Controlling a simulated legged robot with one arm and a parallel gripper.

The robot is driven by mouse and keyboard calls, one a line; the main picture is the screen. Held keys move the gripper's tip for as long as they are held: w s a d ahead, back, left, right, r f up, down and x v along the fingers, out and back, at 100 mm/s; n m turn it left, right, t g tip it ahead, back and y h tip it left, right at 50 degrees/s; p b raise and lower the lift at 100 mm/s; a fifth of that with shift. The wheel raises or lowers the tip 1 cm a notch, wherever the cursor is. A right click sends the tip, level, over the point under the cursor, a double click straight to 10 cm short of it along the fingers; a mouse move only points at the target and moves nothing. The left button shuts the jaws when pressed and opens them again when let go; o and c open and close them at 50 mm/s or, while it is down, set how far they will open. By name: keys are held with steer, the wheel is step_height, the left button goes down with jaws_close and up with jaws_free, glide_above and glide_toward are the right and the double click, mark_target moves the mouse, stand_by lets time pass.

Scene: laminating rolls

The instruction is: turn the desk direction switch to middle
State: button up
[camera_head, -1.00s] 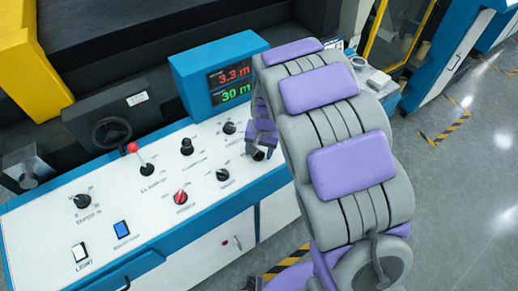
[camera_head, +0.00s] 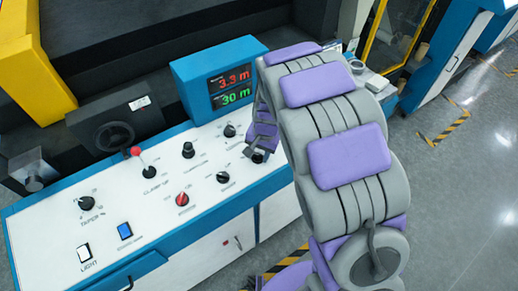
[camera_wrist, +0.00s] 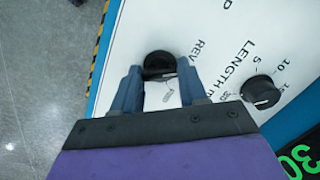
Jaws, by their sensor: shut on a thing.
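The direction switch is a black round knob (camera_wrist: 160,62) on the white panel in the wrist view, with REV and a second, partly hidden label printed beside it. My gripper (camera_wrist: 159,76) has its two blue-grey fingers on either side of the knob, shut on it. In the head view my gripper (camera_head: 261,143) is at the right end of the white control panel (camera_head: 150,211), largely hidden behind my arm. The knob's dark base (camera_head: 258,157) just shows below the fingers. Its pointer setting cannot be read clearly.
The length knob (camera_wrist: 261,91) sits beside the switch; it also shows in the head view (camera_head: 230,131). The display (camera_head: 233,90) reads 3.3 m and 30 m behind it. Grey floor lies right.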

steer(key=m+p, duration=0.1)
steer(key=p, duration=0.1)
steer(key=m+p, duration=0.2)
steer(key=shift+r, duration=0.3)
steer(key=m+p, duration=0.3)
steer(key=shift+f+m+y+p, duration=0.2)
steer(key=shift+m+y+p, duration=0.1)
steer(key=shift+m+p, duration=0.1)
steer(key=o, duration=1.1)
steer(key=shift+a, duration=0.1)
steer(key=shift+c, duration=0.2)
steer(key=s+d+r+p, duration=0.1)
steer(key=d+r+p, duration=0.1)
steer(key=r, duration=1.4)
steer(key=shift+d+r, duration=0.4)
steer(key=shift+d, duration=0.3)
